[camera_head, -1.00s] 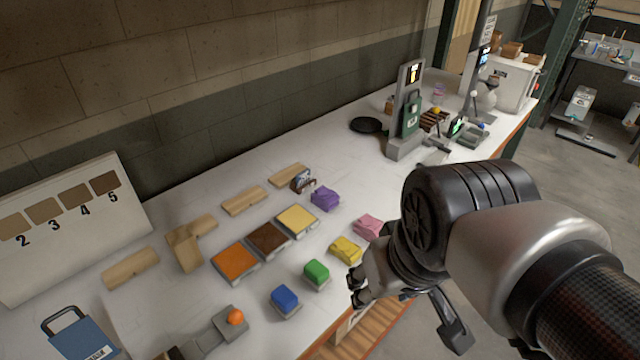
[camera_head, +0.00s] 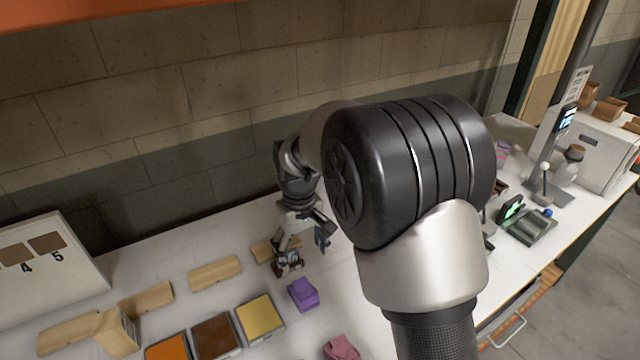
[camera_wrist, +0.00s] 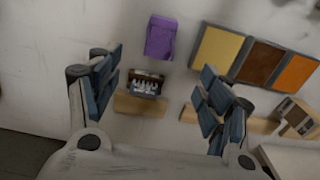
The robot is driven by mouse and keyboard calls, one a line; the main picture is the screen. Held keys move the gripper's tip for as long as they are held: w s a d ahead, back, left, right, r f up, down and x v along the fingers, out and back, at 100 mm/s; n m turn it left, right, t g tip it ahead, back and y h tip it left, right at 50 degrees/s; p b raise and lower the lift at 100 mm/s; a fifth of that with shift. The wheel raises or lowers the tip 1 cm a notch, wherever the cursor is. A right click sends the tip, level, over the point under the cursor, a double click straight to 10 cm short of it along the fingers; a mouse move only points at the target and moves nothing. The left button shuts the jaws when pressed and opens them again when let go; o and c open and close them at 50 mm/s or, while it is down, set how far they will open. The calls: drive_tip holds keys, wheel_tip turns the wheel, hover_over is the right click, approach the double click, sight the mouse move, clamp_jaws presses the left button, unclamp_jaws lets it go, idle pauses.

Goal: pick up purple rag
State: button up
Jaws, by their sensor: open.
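The purple rag (camera_head: 303,294) lies folded on the white table, to the right of the yellow tray. In the wrist view the purple rag (camera_wrist: 160,38) is near the top middle, beyond the fingertips. My gripper (camera_head: 304,252) hangs above the table a little behind the rag. In the wrist view my gripper (camera_wrist: 163,88) has its fingers wide apart with nothing held. It is not touching the rag.
A small dark holder with white pieces (camera_wrist: 146,84) shows between the fingers, below the rag. Yellow (camera_head: 260,318), brown (camera_head: 215,338) and orange (camera_head: 167,349) trays lie to the left. Wooden blocks (camera_head: 215,272) lie along the wall. A pink rag (camera_head: 341,348) is in front.

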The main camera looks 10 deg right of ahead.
drive_tip(key=b, duration=0.3)
hover_over(304, 290)
wheel_tip(304, 290, down, 11)
drive_tip(key=shift+a+r, duration=0.1)
drive_tip(key=shift+r, duration=0.1)
drive_tip(key=shift+d+f+b, duration=0.2)
drive_tip(key=shift+f+b, duration=0.55)
drive_tip(key=shift+f, duration=2.4)
drive_tip(key=shift+r, duration=0.1)
drive_tip(key=shift+c, duration=0.6)
drive_tip(key=c, duration=1)
drive_tip(key=r+p, duration=0.1)
drive_tip(key=r, duration=0.6)
drive_tip(key=r+p, duration=0.2)
drive_tip(key=r, duration=0.4)
drive_tip(key=s+r+p, duration=0.1)
drive_tip(key=r+p, duration=0.1)
drive_tip(key=r, duration=0.5)
drive_tip(key=shift+d+r, duration=0.15)
drive_tip(key=shift+r, duration=0.2)
